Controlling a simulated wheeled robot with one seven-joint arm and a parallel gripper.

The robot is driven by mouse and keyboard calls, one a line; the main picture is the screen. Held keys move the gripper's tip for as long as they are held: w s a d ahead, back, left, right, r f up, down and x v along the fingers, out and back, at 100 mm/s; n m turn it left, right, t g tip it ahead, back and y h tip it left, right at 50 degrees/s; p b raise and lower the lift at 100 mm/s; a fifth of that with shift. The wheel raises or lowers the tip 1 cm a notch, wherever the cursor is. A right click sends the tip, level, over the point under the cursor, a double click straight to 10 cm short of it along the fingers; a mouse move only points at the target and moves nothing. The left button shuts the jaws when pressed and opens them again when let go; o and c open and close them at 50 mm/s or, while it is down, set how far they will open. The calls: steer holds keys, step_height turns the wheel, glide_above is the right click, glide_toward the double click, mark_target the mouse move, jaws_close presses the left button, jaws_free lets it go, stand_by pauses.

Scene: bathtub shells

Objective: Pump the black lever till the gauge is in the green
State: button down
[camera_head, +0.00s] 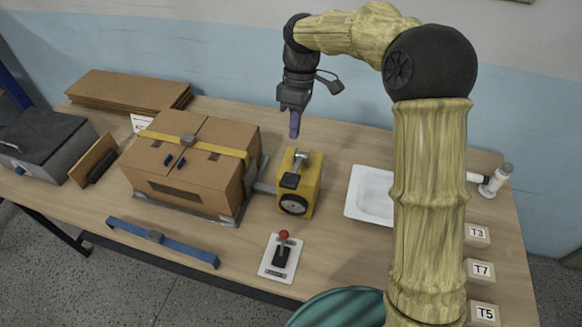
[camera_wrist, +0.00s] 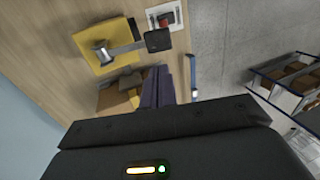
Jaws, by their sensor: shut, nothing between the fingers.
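The yellow pump box (camera_head: 306,195) stands upright on the table; it also shows in the wrist view (camera_wrist: 92,45). Its black lever (camera_head: 289,181) has a flat pad and a metal pivot on top; the pad shows in the wrist view (camera_wrist: 157,40). The round gauge (camera_head: 293,204) is on the box's front face; its needle and colours are too small to read. The wrist view does not show the dial. My gripper (camera_head: 295,132) is shut and empty, pointing down above and behind the pump, apart from it. Its purple fingers also show in the wrist view (camera_wrist: 157,90).
A strapped cardboard box (camera_head: 200,160) stands left of the pump. A red-knobbed switch (camera_head: 281,255) is in front, a white tray (camera_head: 355,205) to the right. A blue bar (camera_head: 160,240) lies at the front left. Labelled blocks (camera_head: 478,271) line the right side.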

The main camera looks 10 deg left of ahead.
mark_target(290, 179)
steer(key=p+x, duration=0.4)
steer(key=x, duration=0.8)
steer(key=shift+f, duration=0.15)
steer(key=shift+f, duration=0.1)
